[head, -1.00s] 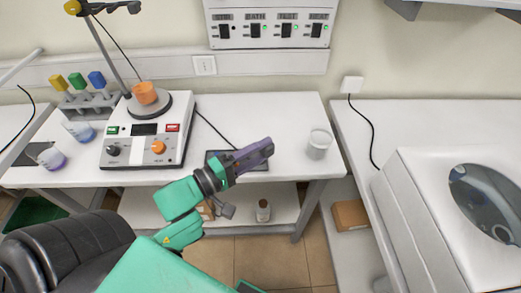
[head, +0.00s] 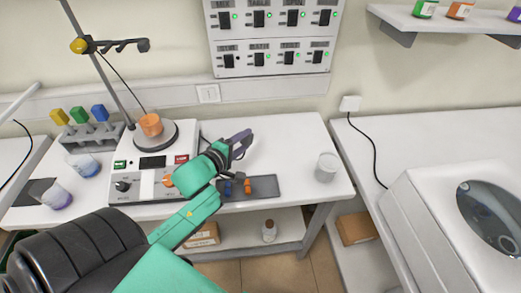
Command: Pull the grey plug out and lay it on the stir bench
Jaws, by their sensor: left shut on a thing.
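My left gripper (head: 240,143) is over the stir bench (head: 293,140), right of the white stirrer hot plate (head: 143,185). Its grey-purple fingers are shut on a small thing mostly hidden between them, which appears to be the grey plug. A short dark cable shows between the hot plate's back and the gripper. The wall socket (head: 208,93) above the bench has nothing in it. My right gripper is not in view.
A dark tray (head: 265,186) with small blue and orange pieces lies at the bench's front. A clear beaker (head: 326,167) stands to its right. An orange beaker (head: 151,125) sits on the hot plate. A switch panel (head: 270,40) is on the wall. Bench behind the tray is clear.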

